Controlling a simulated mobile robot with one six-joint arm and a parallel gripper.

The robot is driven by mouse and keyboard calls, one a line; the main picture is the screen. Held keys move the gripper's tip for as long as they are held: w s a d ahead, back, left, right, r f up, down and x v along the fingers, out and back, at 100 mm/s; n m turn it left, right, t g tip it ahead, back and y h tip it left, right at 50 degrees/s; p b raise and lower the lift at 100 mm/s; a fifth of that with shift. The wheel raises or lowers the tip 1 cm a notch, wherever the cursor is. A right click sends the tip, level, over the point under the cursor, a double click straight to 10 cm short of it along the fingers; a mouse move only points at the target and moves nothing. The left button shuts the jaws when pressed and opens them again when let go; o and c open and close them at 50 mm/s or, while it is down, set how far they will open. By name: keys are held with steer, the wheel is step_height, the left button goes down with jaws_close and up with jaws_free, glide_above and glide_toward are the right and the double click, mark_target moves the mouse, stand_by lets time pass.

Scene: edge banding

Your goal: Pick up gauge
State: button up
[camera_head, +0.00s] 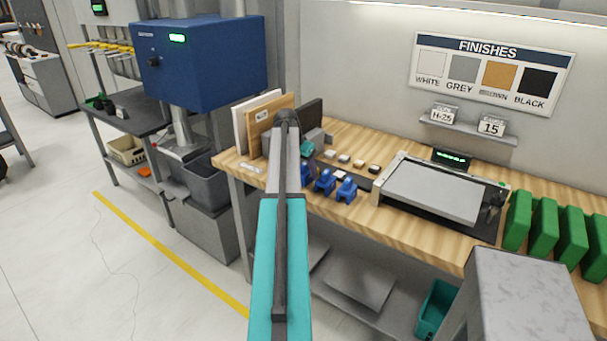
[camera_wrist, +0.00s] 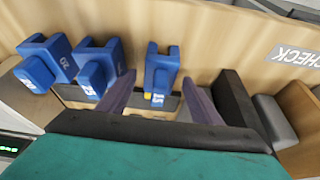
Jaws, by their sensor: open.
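Three blue gauges stand on the wooden bench. In the wrist view, the gauge marked 15 (camera_wrist: 161,68) lies between the two purple fingers of my gripper (camera_wrist: 158,80), with a gap on each side. A second gauge (camera_wrist: 97,68) is just left of the left finger, and a third gauge (camera_wrist: 47,62) is farther left; their numbers are turned and hard to read. In the head view, two blue gauges (camera_head: 346,189) (camera_head: 325,181) show clearly; a third is mostly hidden by my arm. My gripper is open; my arm hides most of it there.
Small finish samples (camera_head: 358,163) lie behind the gauges. A grey-topped device (camera_head: 432,192) stands to the right, with green blocks (camera_head: 543,228) beyond it. Boards (camera_head: 241,127) stand at the left. In the wrist view, a CHECK label (camera_wrist: 294,55) is on the bench at right.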

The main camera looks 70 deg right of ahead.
steer(key=shift+x, duration=1.15)
steer(key=c, duration=1.2)
steer(key=shift+r, duration=0.2)
steer(key=shift+d+r+b, duration=0.1)
steer(key=shift+r+b, duration=0.45)
steer(key=shift+r, duration=0.9)
steer(key=shift+s+a+r+b, duration=0.3)
steer(key=shift+s+a+b, duration=0.35)
steer(key=shift+a, duration=1.95)
steer(key=shift+s+a+r+b, duration=0.3)
steer(key=shift+s+a+b, duration=0.35)
steer(key=shift+a, duration=1.95)
steer(key=shift+s+a+r+b, duration=0.35)
steer(key=shift+s+a, duration=0.55)
steer(key=shift+a, duration=1.7)
steer(key=shift+f, duration=0.1)
